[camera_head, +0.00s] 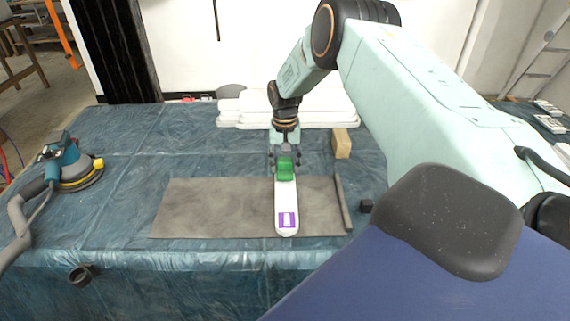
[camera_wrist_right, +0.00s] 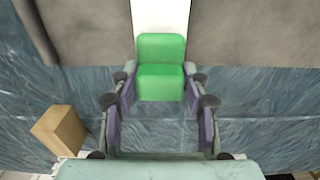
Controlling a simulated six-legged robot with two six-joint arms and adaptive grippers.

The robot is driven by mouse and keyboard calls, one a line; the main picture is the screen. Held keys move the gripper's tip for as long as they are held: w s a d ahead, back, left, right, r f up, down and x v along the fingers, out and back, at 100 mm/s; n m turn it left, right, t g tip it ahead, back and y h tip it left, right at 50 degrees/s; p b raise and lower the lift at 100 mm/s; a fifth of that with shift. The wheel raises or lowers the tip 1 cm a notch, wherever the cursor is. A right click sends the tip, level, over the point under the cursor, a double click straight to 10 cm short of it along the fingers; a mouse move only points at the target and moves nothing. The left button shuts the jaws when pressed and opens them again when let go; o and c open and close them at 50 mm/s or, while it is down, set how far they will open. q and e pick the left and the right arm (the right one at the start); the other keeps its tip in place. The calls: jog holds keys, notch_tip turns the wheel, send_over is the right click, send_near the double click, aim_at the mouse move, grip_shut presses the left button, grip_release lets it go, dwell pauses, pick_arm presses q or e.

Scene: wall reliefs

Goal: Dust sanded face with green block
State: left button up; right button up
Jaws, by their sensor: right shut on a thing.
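A green block (camera_head: 285,170) sits at the far end of a long white piece with a rounded near end (camera_head: 285,200), which bears a purple-and-white label. My right gripper (camera_head: 284,156) reaches down from behind and is shut on the green block. In the right wrist view the green block (camera_wrist_right: 160,68) lies between the fingertips, over the white piece (camera_wrist_right: 160,15). The block appears to touch the white face, though the contact underneath is hidden. My left gripper is not in view.
The white piece lies on a grey mat (camera_head: 220,208) with a rolled right edge, on a plastic-covered table (camera_head: 130,130). A sander (camera_head: 75,168) with a hose stands left. A tan block (camera_head: 341,144) and stacked white pieces (camera_head: 310,106) lie behind.

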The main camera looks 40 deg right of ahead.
jog(key=shift+r+p, duration=2.4)
jog(key=shift+r, duration=0.45)
jog(key=shift+r, duration=0.1)
notch_tip(320, 180, up, 3)
jog(key=p, duration=0.3)
jog(key=shift+f, duration=0.2)
